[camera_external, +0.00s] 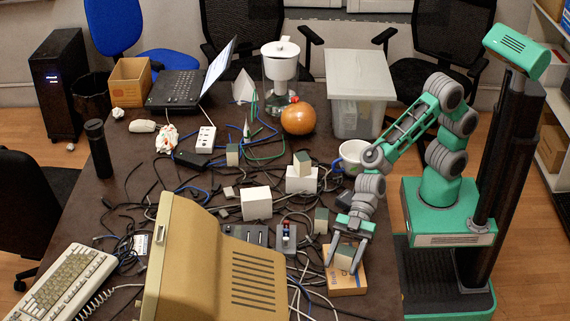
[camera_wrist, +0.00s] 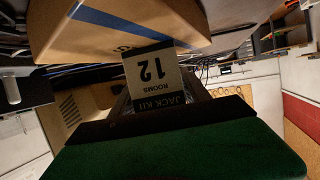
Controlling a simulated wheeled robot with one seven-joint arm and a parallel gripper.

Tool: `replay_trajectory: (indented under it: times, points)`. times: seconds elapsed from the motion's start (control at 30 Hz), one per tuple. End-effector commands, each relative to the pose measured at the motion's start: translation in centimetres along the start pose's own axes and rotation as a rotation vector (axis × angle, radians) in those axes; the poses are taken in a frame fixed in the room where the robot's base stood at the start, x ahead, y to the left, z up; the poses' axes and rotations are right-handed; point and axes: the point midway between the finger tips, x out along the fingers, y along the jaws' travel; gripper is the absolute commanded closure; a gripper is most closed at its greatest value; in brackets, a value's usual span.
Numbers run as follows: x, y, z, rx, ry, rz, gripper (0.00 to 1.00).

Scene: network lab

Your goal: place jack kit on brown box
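My gripper (camera_external: 343,267) points down at the front right of the dark table. Its fingers stand on both sides of a small grey-green block, the jack kit (camera_external: 345,256), and appear closed on it. In the wrist view the jack kit (camera_wrist: 158,78) shows a pale label, upside down, reading "JACK KIT ROOMS 12". The brown box (camera_external: 347,282) lies flat under and beside the kit; in the wrist view its side (camera_wrist: 120,40) has a blue stripe.
A beige monitor (camera_external: 220,265) stands left of my gripper. Behind are a small grey-green block (camera_external: 321,220), a white cup (camera_external: 351,157), a white box (camera_external: 257,203) and tangled cables. A clear bin (camera_external: 358,115) stands at the back right. A keyboard (camera_external: 60,285) lies at the left.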

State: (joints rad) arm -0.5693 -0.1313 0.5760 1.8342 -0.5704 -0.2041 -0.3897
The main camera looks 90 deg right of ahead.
Motion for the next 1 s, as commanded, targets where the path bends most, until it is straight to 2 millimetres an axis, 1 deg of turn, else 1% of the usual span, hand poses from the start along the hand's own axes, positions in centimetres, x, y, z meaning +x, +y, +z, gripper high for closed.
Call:
replay_trajectory:
  times: [0.03, 0.13, 0.17, 0.37, 0.47, 0.57, 0.8, 0.9, 1.0]
  points:
    - [0.0, 0.0, 0.0, 0.000, 0.000, 0.000, 0.41]
    - [0.0, 0.0, 0.0, 0.000, 0.000, 0.000, 0.33]
    - [0.0, 0.0, 0.0, 0.000, 0.000, 0.000, 0.31]
    - [0.0, 0.0, -0.1, 0.000, 0.000, 0.000, 0.31]
    - [-0.3, 0.0, -0.6, 0.000, 0.000, 0.000, 0.31]
    - [-1.7, 0.2, -0.5, 0.001, 0.002, 0.004, 0.31]
    - [-8.0, 0.2, -0.6, 0.000, 0.003, 0.007, 0.31]
    - [-10.2, 0.2, -0.5, 0.001, 0.002, 0.006, 0.31]
    - [-11.5, 0.1, -0.4, 0.001, 0.001, 0.004, 0.31]
